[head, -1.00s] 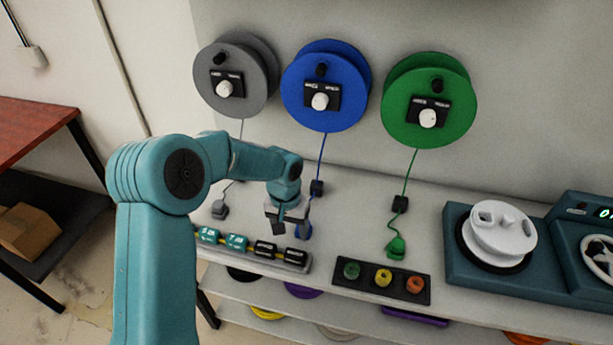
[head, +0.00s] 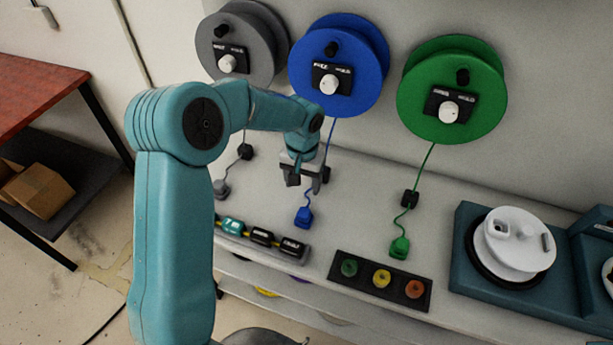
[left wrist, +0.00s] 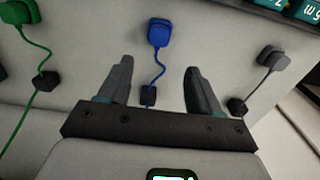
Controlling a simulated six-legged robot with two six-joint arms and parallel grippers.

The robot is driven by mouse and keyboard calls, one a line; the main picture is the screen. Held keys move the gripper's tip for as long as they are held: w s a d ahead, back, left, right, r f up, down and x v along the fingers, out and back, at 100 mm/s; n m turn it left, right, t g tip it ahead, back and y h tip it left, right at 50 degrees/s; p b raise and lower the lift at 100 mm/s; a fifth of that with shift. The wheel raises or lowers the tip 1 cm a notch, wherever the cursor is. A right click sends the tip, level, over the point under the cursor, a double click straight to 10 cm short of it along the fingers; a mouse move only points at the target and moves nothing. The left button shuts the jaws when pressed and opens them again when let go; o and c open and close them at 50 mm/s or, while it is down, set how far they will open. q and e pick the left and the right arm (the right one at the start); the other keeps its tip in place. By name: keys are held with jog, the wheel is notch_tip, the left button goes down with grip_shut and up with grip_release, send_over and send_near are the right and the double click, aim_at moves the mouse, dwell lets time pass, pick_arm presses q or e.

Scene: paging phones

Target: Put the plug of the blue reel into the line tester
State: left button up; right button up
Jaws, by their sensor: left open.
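The blue reel (head: 338,55) hangs on the wall, and its cord runs down to the blue plug (head: 304,216), which lies on the white bench. The plug also shows in the left wrist view (left wrist: 158,33), just beyond my fingertips. My left gripper (head: 307,181) is open and empty above the bench, on the wall side of the plug. In the left wrist view its fingers (left wrist: 159,82) stand on either side of the blue cord, apart from the plug. I cannot tell for sure which device is the line tester. My right gripper is out of view.
A grey reel (head: 240,45) and a green reel (head: 452,88) flank the blue one; the green plug (head: 400,247) lies to the right. A labelled strip (head: 262,238), a black three-socket block (head: 372,293) and a teal device (head: 465,235) stand on the bench.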

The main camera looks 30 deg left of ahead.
aim_at(305, 212)
pick_arm(q)
notch_tip(305, 212, down, 12)
jog(key=b, duration=0.8)
jog(key=shift+f+b, duration=0.2)
jog(key=shift+b, duration=0.1)
jog(key=shift+w+d+f+b, duration=0.1)
jog(key=shift+w+f+b, duration=0.05)
jog(key=shift+f+b, duration=0.2)
jog(key=shift+s+r, duration=0.1)
jog(key=shift+s, duration=0.1)
jog(key=shift+w, duration=0.15)
jog(key=c, duration=0.9)
